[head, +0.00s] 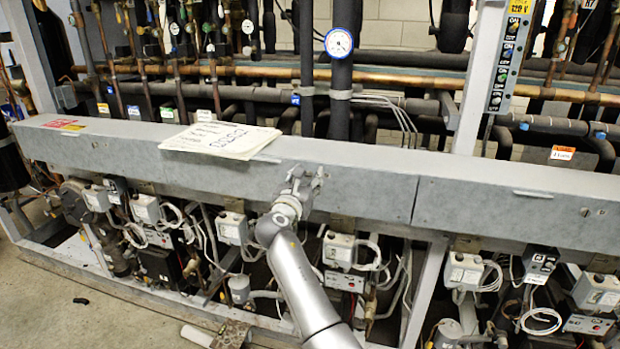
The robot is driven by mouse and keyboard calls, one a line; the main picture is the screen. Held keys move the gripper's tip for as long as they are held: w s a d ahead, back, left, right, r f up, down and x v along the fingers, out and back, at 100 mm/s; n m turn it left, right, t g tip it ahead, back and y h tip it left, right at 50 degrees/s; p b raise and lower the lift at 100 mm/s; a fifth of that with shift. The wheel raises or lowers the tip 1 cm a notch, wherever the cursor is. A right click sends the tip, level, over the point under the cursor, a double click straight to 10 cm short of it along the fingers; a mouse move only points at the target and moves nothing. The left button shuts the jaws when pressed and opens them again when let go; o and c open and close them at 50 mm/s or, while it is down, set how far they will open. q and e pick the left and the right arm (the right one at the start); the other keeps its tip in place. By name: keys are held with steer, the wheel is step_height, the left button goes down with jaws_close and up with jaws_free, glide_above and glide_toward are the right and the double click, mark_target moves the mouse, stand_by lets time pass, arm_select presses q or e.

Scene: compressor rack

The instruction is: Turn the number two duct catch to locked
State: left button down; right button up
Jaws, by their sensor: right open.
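The long grey duct (362,195) runs across the rack at mid height, with a seam between two cover sections right of centre. A small round dark catch (585,212) sits on its front face at the far right, with a tiny mark beside it too small to read. I cannot tell which number this catch has or how it is turned. My right gripper (308,182) is open and empty at the front face of the duct, near the middle. It hides a patch of the face, and any catch there is hidden. I cannot tell whether it touches the duct. My left gripper is not in view.
Papers (220,139) lie on top of the duct, left of my right gripper. Pipes and a round gauge (339,43) stand behind it. White control boxes (338,249) and looped cables hang below. A switch panel (507,60) is at the upper right.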

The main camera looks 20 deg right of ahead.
steer(key=shift+s+a+r, duration=0.1)
steer(key=shift+s+r, duration=0.05)
steer(key=shift+c, duration=0.3)
jaws_close()
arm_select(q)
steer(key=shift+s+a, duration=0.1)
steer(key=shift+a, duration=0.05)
